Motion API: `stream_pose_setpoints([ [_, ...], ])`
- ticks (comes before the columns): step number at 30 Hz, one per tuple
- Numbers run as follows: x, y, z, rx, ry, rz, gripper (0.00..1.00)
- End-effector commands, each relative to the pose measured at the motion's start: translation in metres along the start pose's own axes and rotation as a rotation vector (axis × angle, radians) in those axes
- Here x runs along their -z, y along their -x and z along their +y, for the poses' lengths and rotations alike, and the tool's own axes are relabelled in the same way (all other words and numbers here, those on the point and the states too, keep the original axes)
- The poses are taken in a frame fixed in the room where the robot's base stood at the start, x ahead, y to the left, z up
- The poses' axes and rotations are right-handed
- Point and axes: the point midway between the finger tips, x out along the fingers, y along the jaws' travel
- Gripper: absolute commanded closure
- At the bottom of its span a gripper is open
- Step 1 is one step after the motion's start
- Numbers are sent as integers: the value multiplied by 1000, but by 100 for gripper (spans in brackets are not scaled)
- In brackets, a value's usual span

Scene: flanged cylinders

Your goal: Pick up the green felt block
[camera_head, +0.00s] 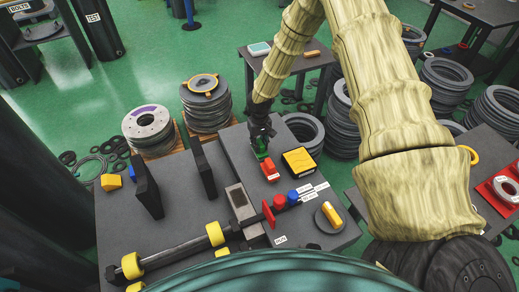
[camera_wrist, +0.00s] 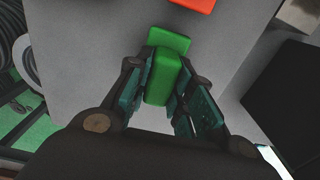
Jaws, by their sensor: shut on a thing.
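The green felt block (camera_wrist: 163,78) is between the two fingers of my gripper (camera_wrist: 160,100) in the wrist view. My gripper is shut on it, with the fingers on its left and right sides. In the head view the green block (camera_head: 262,154) shows small under my gripper (camera_head: 261,140), over the back part of the grey table. I cannot tell whether the block touches the table top.
A red block (camera_head: 270,169) is close in front of the green block, and its edge shows in the wrist view (camera_wrist: 196,3). A yellow-topped black box (camera_head: 299,161) stands to the right. Two dark upright plates (camera_head: 203,168) stand to the left. A long bar with yellow rings (camera_head: 180,251) lies in front.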

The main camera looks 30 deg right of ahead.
Motion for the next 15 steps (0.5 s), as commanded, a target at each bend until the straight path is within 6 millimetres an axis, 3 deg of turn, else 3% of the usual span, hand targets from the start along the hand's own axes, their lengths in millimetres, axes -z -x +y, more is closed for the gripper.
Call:
stream_pose_setpoints([
  [8, 0, 5, 0, 0, 0, 1, 100],
  [15, 1, 33, 0, 0, 0, 4, 100],
])
